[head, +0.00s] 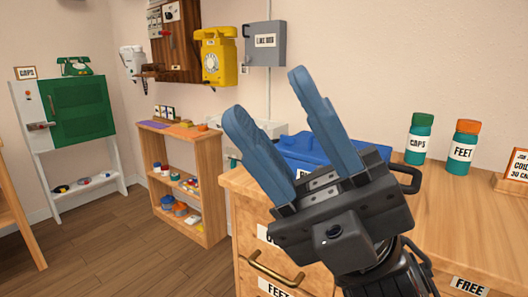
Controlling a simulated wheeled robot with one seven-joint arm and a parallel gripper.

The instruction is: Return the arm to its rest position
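My gripper (272,100) is raised in front of the wooden cabinet, close to the camera. Its two blue fingers are spread apart and point up and to the left. Nothing shows between them. The fingers and the gripper body hide part of a blue object (300,150) on the cabinet top and part of the drawer fronts.
The wooden cabinet (470,225) holds a green-capped CAPS bottle (419,142), an orange-capped FEET bottle (462,148) and a sign at right. A yellow dial phone (216,58) and grey box (266,44) hang on the wall. A low shelf (208,225) stands left; floor between is clear.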

